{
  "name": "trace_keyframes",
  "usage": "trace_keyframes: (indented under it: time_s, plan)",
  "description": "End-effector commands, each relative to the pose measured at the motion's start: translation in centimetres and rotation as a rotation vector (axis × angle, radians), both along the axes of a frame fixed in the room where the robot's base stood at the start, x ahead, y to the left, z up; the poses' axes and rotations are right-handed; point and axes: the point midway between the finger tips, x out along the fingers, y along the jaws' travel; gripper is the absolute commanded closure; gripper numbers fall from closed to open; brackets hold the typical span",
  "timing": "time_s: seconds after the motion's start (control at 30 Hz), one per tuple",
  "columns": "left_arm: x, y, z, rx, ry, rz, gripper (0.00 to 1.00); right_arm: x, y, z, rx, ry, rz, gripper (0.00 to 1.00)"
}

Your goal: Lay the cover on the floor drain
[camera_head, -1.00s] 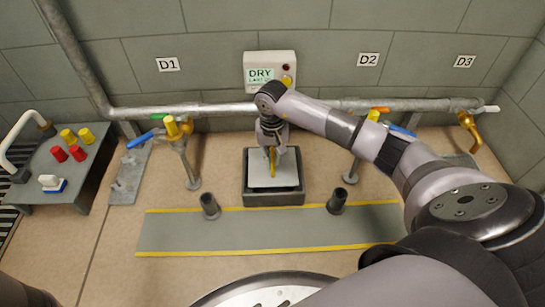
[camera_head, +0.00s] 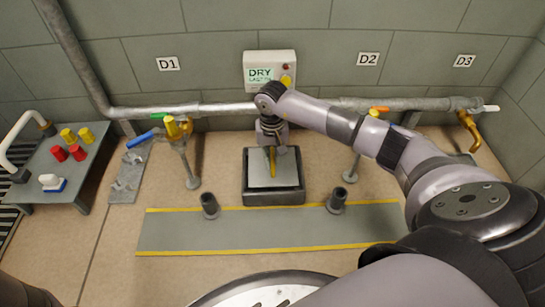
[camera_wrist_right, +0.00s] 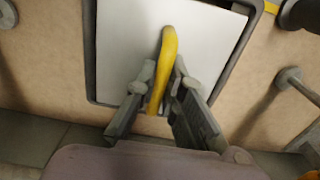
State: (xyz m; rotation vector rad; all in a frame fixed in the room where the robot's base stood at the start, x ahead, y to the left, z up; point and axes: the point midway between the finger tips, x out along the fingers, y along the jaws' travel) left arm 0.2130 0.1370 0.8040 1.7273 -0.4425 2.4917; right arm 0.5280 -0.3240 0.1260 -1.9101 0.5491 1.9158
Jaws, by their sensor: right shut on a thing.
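The cover is a light grey square plate (camera_head: 258,178) with a yellow handle (camera_wrist_right: 169,50). My right gripper (camera_head: 271,150) is above it, and in the right wrist view the gripper's fingers (camera_wrist_right: 160,88) are shut on the handle from both sides. The floor drain has a raised dark square frame (camera_head: 273,199). The plate looks flat and lies within the frame's outline in both views. I cannot tell whether it rests on the frame or hangs slightly above it. The gripper hides the plate's far part in the head view. My left gripper is not in view.
Two short dark posts (camera_head: 209,206) (camera_head: 337,201) stand in front of the drain, by a grey strip with yellow edges (camera_head: 270,230). Valve stands (camera_head: 185,150) flank it. A wall box reading DRY (camera_head: 270,75) is behind. A low table (camera_head: 75,165) stands left.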

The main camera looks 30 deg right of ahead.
Motion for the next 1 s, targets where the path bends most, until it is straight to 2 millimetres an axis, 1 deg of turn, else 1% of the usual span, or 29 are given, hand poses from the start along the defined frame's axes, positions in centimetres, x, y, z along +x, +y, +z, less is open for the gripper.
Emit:
trace_keyframes:
  time_s: [0.27,0.63,1.0]
  plan:
    - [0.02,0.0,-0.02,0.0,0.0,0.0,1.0,0.03,0.03,0.03,0.001,-0.001,0.0,1.0]
    - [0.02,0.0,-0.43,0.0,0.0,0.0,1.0,0.01,0.03,-0.71,0.001,-0.001,0.0,1.0]
    - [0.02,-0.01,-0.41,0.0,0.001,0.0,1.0,0.01,0.03,-0.71,0.001,-0.001,0.0,1.0]
